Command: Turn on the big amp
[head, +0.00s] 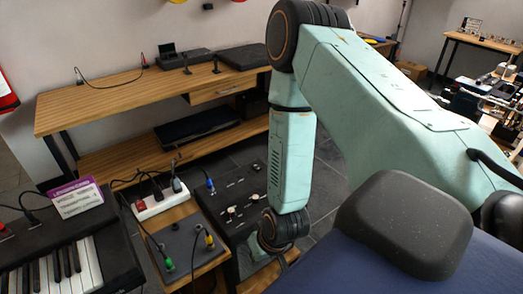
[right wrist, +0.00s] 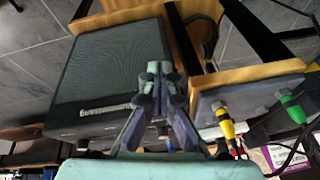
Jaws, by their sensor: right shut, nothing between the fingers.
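My left gripper is out of view.
A small table left of the amp holds a white power strip (head: 156,202) and a grey pedal box (head: 183,250) with green and yellow plugs. A keyboard (head: 60,266) with a purple-topped card stands further left. A wooden desk (head: 120,100) is behind. Cables (right wrist: 291,150) run near the plugs.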

